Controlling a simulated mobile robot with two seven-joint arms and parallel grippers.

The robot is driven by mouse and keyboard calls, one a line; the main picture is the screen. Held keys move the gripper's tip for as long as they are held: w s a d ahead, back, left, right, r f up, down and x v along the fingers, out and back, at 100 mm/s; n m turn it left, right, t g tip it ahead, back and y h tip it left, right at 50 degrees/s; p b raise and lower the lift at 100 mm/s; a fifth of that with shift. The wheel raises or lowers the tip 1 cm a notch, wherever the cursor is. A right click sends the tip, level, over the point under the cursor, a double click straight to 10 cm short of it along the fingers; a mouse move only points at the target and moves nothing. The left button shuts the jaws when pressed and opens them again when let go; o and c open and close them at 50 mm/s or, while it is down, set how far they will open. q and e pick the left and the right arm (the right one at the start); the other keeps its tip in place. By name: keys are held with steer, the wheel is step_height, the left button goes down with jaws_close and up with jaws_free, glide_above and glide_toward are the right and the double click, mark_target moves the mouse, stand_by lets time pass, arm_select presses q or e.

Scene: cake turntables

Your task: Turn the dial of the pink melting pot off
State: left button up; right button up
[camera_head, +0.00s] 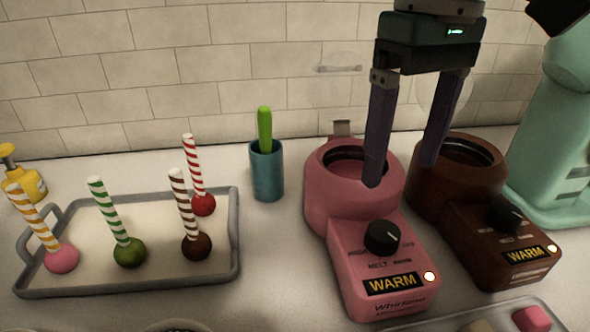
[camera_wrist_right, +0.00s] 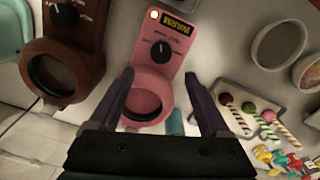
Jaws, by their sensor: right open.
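The pink melting pot (camera_head: 330,200) stands on the counter right of centre, with its round well at the back and its control panel at the front. Its black dial (camera_head: 382,237) sits above a lit WARM display and a lit lamp. My right gripper (camera_head: 400,175) is open and empty, pointing down above and behind the dial, over the pot's well. In the right wrist view the pink pot (camera_wrist_right: 150,80) and its dial (camera_wrist_right: 162,52) lie beyond the spread fingers (camera_wrist_right: 160,95). No finger visibly touches the dial. My left gripper is not in view.
A brown melting pot (camera_head: 430,190), also lit WARM, stands close on the right, with a mint-green appliance (camera_head: 560,130) beyond. A teal cup (camera_head: 267,178) with a green-handled tool is on the left. A grey-rimmed tray (camera_head: 130,287) holds cake pops. Another tray is in front.

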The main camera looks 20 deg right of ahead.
mark_target(385, 230)
step_height(385, 230, down, 9)
steer(key=shift+s+f+b, duration=0.1)
steer(key=shift+f+b, duration=0.05)
steer(key=shift+b, duration=0.3)
steer(key=shift+c, duration=0.2)
jaws_close()
